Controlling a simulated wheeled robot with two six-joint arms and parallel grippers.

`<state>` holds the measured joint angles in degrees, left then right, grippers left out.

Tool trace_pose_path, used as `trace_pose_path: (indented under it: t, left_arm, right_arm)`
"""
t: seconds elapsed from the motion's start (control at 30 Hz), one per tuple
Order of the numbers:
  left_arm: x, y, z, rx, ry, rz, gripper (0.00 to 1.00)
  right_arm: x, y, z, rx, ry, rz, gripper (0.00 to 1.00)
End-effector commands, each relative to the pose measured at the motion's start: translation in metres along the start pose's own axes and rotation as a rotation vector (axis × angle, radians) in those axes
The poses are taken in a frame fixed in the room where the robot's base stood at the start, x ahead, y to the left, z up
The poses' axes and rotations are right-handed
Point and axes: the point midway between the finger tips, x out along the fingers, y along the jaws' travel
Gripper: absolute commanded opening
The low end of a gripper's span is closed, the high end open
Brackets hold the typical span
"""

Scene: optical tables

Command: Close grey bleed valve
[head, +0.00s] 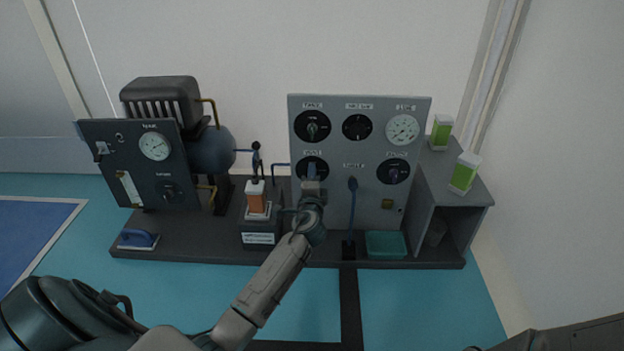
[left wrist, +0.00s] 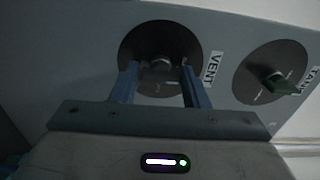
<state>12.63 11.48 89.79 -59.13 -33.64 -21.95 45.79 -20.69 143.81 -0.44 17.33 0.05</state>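The grey panel (head: 340,215) stands upright on the bench. Its lower-left black dial (head: 302,160) is mostly behind my left gripper (head: 311,172). In the left wrist view this dial (left wrist: 132,48) is labelled VENT and carries a small grey knob (left wrist: 161,66), likely the bleed valve. The blue fingers of my left gripper (left wrist: 159,82) are apart, one on each side of the knob, with a visible gap to it. Whether the tips reach the knob's depth is hard to tell. My right gripper is not in view.
A dial with a green knob (left wrist: 281,84), labelled TANK, is beside VENT. A blue lever (head: 352,205) stands right of my gripper. An orange-and-white block (head: 257,198) is close on the left. A teal tray (head: 385,245) and gauge (head: 402,129) are at the right.

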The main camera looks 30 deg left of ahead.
Motion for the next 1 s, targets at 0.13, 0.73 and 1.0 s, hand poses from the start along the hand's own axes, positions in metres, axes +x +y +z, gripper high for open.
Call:
trace_pose_path:
  t: [0.13,0.73,1.0]
  left_arm:
    - [0.000,0.001,0.000,0.001,0.000,0.001,0.60]
    - [-0.058,-0.003,0.000,0.000,0.001,0.004,0.60]
    - [-0.100,0.000,0.000,0.000,0.001,0.002,0.60]
  right_arm:
    - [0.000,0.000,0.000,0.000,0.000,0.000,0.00]
    - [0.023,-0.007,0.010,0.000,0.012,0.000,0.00]
    - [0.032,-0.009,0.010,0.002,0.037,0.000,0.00]
